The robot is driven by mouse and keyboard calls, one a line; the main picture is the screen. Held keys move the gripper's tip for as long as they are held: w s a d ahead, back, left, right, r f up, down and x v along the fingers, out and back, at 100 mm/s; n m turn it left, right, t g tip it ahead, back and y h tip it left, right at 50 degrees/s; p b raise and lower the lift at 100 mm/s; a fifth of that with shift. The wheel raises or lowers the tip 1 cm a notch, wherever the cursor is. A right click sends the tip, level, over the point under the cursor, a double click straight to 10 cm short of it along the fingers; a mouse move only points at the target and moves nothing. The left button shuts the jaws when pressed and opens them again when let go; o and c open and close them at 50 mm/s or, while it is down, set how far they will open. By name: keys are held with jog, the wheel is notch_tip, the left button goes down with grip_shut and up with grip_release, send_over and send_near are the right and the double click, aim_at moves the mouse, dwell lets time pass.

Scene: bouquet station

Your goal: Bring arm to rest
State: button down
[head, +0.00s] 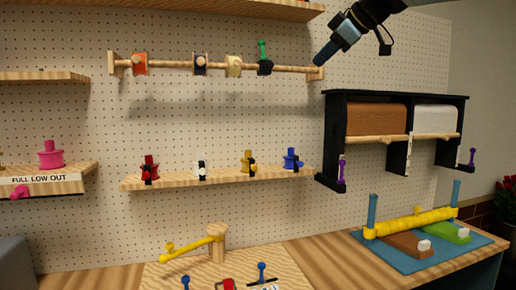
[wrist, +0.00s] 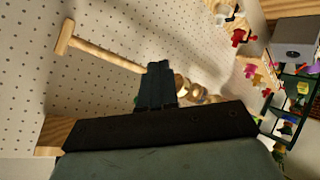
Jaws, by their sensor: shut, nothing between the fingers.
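My gripper (head: 322,57) is at the top right of centre in the head view, at the end of my dark arm. It is close to the right end of the wooden rail (head: 188,65) in the picture; I cannot tell whether it touches it. Its fingers are shut with nothing between them. In the wrist view my gripper (wrist: 158,70) points away from the camera, fingers together, with the pegboard (wrist: 110,30) behind.
The rail carries several coloured spools. A shelf (head: 220,180) below holds several more. A black rack (head: 332,110) with brown and white rolls hangs at the right. The bench has a blue mat (head: 400,262) with a yellow roller (head: 410,222) and a wooden board (head: 160,272).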

jog(key=s+d+f+m+g+h, duration=0.1)
jog(key=s+d+f+m+h, duration=0.1)
jog(key=s+f+m, duration=0.3)
jog(key=s+d+f+m+g+h, duration=0.1)
jog(key=s+f+m, duration=0.4)
jog(key=s+f, duration=0.6)
jog(key=s+d+f+m+g+h, duration=0.1)
jog(key=s+d+f+m+h, duration=0.3)
jog(key=f, duration=1.8)
jog(key=s+m, duration=0.1)
jog(key=s, duration=0.3)
jog(key=shift+s, duration=0.25)
